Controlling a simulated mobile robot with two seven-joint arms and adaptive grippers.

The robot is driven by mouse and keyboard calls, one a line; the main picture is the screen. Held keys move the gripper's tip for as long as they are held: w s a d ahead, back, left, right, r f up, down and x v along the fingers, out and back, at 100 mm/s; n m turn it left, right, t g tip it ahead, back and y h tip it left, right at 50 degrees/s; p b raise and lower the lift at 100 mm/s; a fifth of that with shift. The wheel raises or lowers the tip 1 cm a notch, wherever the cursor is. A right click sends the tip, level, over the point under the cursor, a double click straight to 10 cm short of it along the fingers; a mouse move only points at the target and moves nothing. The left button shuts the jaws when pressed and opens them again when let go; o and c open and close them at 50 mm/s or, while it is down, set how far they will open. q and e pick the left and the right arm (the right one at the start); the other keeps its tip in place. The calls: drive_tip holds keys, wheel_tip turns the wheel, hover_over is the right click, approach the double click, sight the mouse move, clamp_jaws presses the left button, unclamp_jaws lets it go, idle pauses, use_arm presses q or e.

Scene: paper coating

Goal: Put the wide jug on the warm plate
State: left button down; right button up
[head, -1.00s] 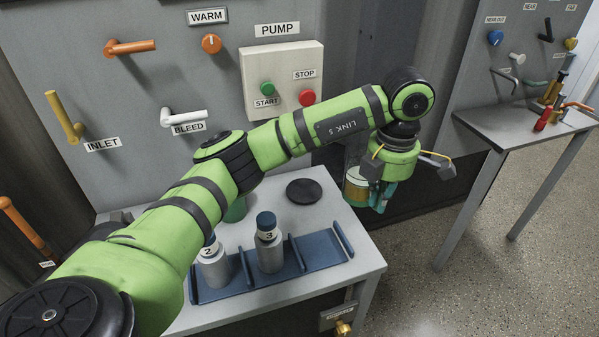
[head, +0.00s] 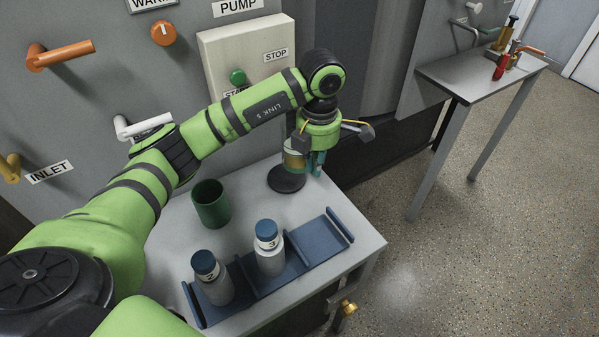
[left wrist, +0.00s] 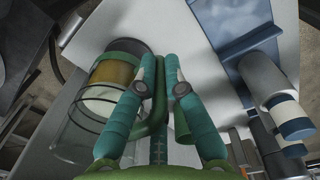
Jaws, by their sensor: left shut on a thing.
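The wide jug (head: 292,160) is clear glass with an amber band or contents, partly hidden by my gripper in the head view. In the left wrist view the jug (left wrist: 117,72) lies left of the fingers, with its green handle between them. My left gripper (head: 317,164) is shut on that handle; it also shows in the left wrist view (left wrist: 160,82). The warm plate, a round black disc (head: 286,183), is on the grey table's back right part. The jug is at the plate's far side in the picture; I cannot tell whether they touch. My right gripper is not in view.
A dark green cup (head: 211,204) stands left of the plate. Two blue-capped bottles (head: 269,251) (head: 214,280) stand in a blue rack (head: 320,243) along the table's front. The pump panel (head: 247,50) is on the wall behind my arm. A side table (head: 470,72) stands right.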

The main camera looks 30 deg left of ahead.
use_arm(q)
drive_tip(key=a+f, duration=0.1)
drive_tip(key=f, duration=0.1)
drive_tip(key=a+f+p, duration=0.1)
drive_tip(key=f, duration=0.1)
drive_tip(key=a+f, duration=0.1)
drive_tip(key=f, duration=0.1)
drive_tip(key=shift+s+p, duration=0.3)
drive_tip(key=shift+r, duration=0.1)
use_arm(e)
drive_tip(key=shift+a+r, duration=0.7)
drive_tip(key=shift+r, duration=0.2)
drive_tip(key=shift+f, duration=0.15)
use_arm(q)
drive_tip(key=c, duration=1.3)
unclamp_jaws()
drive_tip(key=shift+c, duration=0.2)
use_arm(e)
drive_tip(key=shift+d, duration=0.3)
use_arm(q)
wheel_tip(320, 180, up, 12)
drive_tip(key=b, duration=0.2)
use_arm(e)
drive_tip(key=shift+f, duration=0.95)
